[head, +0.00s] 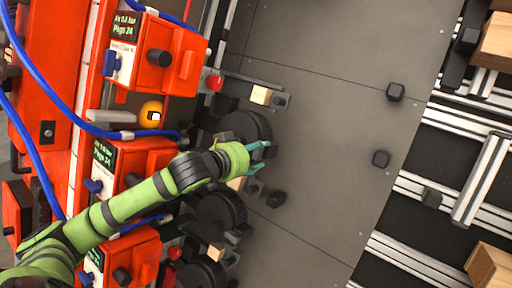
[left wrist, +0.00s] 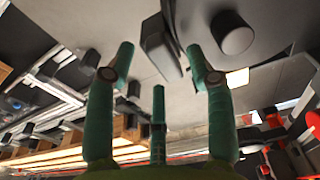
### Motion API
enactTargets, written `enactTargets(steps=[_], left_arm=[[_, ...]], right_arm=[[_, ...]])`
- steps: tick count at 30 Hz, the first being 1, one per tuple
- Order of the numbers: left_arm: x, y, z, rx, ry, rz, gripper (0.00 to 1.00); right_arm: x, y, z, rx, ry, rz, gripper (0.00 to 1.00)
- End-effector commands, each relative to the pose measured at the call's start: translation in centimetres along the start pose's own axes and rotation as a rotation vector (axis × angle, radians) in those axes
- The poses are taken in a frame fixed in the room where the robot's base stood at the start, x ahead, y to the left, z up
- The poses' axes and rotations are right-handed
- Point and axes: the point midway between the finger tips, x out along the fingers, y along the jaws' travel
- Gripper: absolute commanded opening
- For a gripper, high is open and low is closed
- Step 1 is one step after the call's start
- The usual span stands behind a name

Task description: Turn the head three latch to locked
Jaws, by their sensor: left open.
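My left gripper (head: 264,160) reaches in from the lower left on a green arm, beside a round black wheel (head: 252,124) on the red machine row. In the left wrist view its teal fingers (left wrist: 159,62) are spread apart and open. A dark grey block-like part (left wrist: 160,44) shows beyond and between the fingertips; I cannot tell whether they touch it. It may be a latch handle, but its locked or unlocked position is unclear. No label reading head three is legible. My right gripper is not in view.
Red units (head: 158,55) with screens, blue and black knobs stand in a row at left, with blue hoses (head: 60,100) over them. Wooden blocks (head: 261,95) sit at some heads. Grey floor is mostly clear mid-picture, with small dark blocks (head: 395,92). Metal rails (head: 440,200) lie right.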

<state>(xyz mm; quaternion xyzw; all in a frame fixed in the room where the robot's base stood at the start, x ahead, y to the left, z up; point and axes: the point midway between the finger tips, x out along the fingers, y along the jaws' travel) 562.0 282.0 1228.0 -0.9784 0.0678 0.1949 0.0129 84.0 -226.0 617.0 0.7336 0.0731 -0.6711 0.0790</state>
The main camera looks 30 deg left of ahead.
Motion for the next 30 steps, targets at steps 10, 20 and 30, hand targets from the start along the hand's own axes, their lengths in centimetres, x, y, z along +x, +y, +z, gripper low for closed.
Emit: enactTargets(steps=[10, 20, 30], left_arm=[[0.78, 0.06, 0.08, 0.003, 0.000, 0.000, 0.54], [0.76, 0.05, 0.09, 0.003, 0.000, 0.000, 0.00], [0.75, 0.01, 0.12, 0.070, -0.001, 0.007, 0.00]], right_arm=[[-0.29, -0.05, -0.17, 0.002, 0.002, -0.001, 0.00], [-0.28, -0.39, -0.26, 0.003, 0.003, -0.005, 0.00], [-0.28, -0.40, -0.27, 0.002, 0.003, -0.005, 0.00]])
